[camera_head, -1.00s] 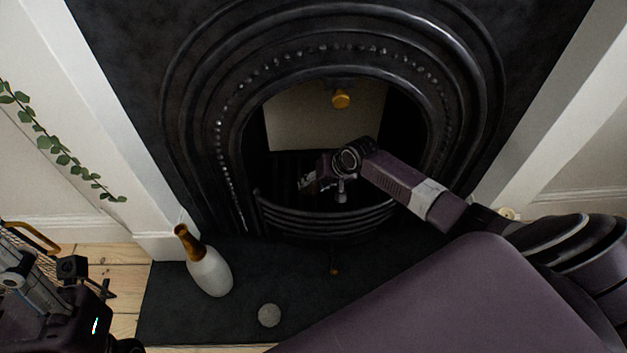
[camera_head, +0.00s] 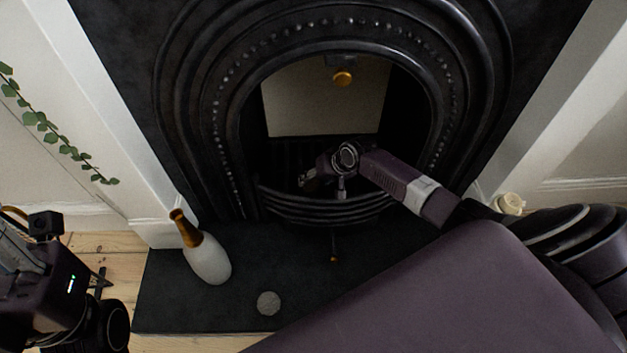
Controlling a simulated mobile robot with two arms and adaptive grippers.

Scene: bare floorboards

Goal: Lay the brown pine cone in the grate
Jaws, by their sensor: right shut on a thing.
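The black grate (camera_head: 330,211) has curved front bars and sits at the foot of the arched fireplace. My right arm reaches in from the right, and my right gripper (camera_head: 309,181) is inside the fireplace opening, just behind the top of the bars. It is shut on a small, dark brownish thing, which I take for the pine cone (camera_head: 305,182); the fingers and shadow hide most of it. I cannot tell whether it touches the grate's floor. My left gripper (camera_head: 98,283) is at the lower left, over the floorboards, far from the grate; its jaws are not clear.
A white bottle with a brown neck (camera_head: 208,262) stands on the dark hearth slab (camera_head: 165,308). A grey round thing (camera_head: 268,303) lies near its front edge. A leafy vine (camera_head: 52,137) hangs at the left.

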